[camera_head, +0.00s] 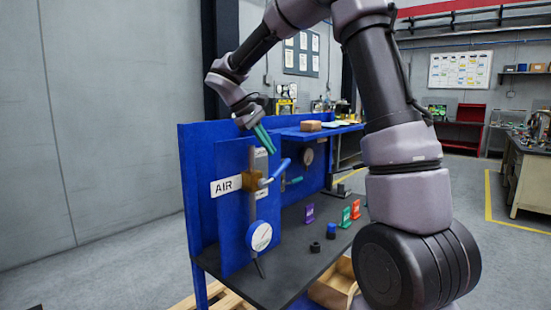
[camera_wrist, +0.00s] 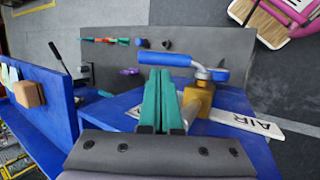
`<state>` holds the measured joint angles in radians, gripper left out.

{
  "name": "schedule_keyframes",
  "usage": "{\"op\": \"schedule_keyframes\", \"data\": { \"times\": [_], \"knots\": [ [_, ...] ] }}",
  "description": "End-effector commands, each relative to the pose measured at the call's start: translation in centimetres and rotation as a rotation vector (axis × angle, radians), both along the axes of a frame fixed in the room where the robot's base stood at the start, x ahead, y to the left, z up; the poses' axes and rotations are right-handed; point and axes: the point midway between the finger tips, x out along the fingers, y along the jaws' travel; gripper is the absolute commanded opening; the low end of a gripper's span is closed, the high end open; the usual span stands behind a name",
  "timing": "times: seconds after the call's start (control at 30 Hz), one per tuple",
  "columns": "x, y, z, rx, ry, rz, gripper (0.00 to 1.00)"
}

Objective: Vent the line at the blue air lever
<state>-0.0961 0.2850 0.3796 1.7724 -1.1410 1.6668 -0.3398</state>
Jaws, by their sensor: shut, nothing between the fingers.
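The blue air lever (camera_head: 275,172) sits on a brass valve body (camera_head: 251,181) beside the white AIR label (camera_head: 226,186), on the blue panel of the bench. In the head view the lever slants up to the right from the valve. My gripper (camera_head: 265,139) has teal fingers, is shut and empty, and is above the lever. In the wrist view the shut fingers (camera_wrist: 157,98) point towards the lever, and the lever's blue handle (camera_wrist: 166,59) shows just beyond their tips. The brass body (camera_wrist: 198,101) is right of the fingers. I cannot tell whether they touch the handle.
A round white gauge (camera_head: 261,236) is below the valve. Another lever with a teal handle (camera_head: 294,181) is behind. Purple, green and red tags (camera_head: 346,217) and small dark parts (camera_head: 315,247) stand on the dark bench top. A brown box (camera_head: 311,126) is on the blue shelf.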

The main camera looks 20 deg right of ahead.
Motion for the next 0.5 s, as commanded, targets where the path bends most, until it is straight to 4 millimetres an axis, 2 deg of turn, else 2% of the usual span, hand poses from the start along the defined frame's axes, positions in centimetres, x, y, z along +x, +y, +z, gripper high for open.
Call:
{"op": "schedule_keyframes", "data": {
  "times": [0.03, 0.2, 0.5],
  "knots": [
    [0.0, -0.7, -0.9, -0.001, 0.003, -0.002, 0.00],
    [0.1, -1.8, -2.7, 0.000, 0.001, 0.000, 0.00],
    [0.2, -2.3, -3.6, 0.000, -0.001, 0.000, 0.00]
  ]
}}
